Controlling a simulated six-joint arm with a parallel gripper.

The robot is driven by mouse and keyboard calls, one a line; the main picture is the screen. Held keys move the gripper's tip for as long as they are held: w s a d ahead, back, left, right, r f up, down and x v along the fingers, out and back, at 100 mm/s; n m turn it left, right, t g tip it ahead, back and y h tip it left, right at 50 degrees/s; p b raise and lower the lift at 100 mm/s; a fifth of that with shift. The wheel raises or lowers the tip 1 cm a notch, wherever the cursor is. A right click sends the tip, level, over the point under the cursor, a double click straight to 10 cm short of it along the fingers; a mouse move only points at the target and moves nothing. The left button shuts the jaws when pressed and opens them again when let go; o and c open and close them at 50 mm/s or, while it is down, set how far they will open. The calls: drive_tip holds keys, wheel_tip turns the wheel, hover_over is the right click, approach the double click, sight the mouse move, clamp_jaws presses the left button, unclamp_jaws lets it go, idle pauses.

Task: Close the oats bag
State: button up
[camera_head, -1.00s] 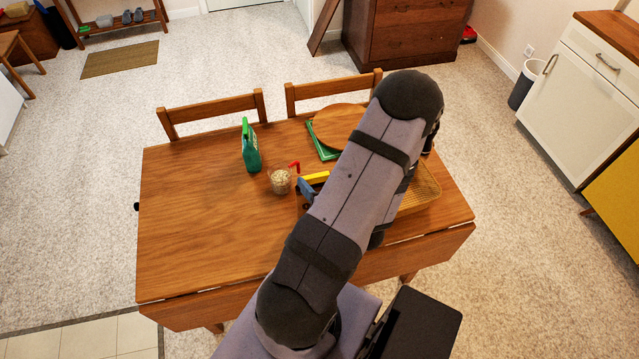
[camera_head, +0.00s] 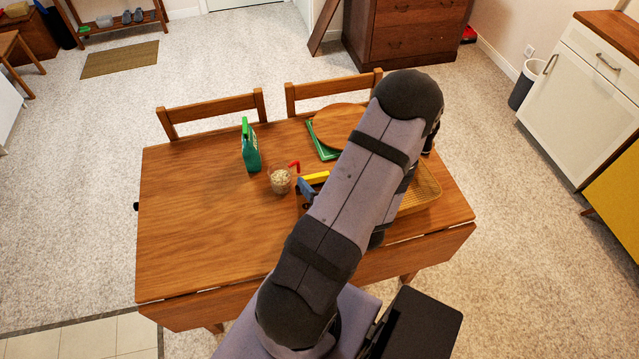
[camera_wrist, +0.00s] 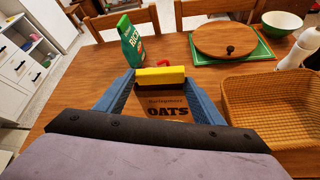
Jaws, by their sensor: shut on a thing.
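The oats bag (camera_wrist: 165,105), brown with dark "OATS" lettering, stands upright in the wrist view between my fingers. A yellow bar-like clip (camera_wrist: 160,75) lies across its top; I cannot tell whether it is clamped on the bag. My gripper (camera_wrist: 160,80) has a blue finger at each end of the clip and is shut on it. In the head view the clip (camera_head: 315,178) and a blue finger (camera_head: 306,189) show beside my arm, which hides the bag.
A glass of oats (camera_head: 280,181) stands left of my gripper, with a green rice bag (camera_head: 250,148) behind it. A wicker basket (camera_wrist: 270,100) is at right. A round wooden board (camera_wrist: 225,40) lies on a green mat at the back. The table's left side is clear.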

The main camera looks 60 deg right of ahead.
sight(315, 189)
drive_tip(key=shift+a+f+b, duration=0.15)
drive_tip(key=shift+f+b, duration=0.6)
drive_tip(key=shift+f, duration=0.05)
drive_tip(key=shift+a+f+b, duration=0.1)
drive_tip(key=shift+f+b, duration=0.65)
drive_tip(key=shift+f, duration=0.05)
idle(1.2)
drive_tip(key=shift+f+b, duration=0.75)
drive_tip(key=shift+b, duration=0.05)
idle(0.3)
drive_tip(key=o, duration=1.8)
drive_tip(key=shift+w+d, duration=0.15)
drive_tip(key=shift+d, duration=0.05)
drive_tip(key=shift+c, duration=0.2)
drive_tip(key=shift+w+d+f, duration=0.1)
drive_tip(key=shift+d, duration=0.15)
drive_tip(key=shift+o, duration=0.2)
drive_tip(key=shift+a+r, duration=0.1)
drive_tip(key=shift+r, duration=0.1)
drive_tip(key=shift+o, duration=1.3)
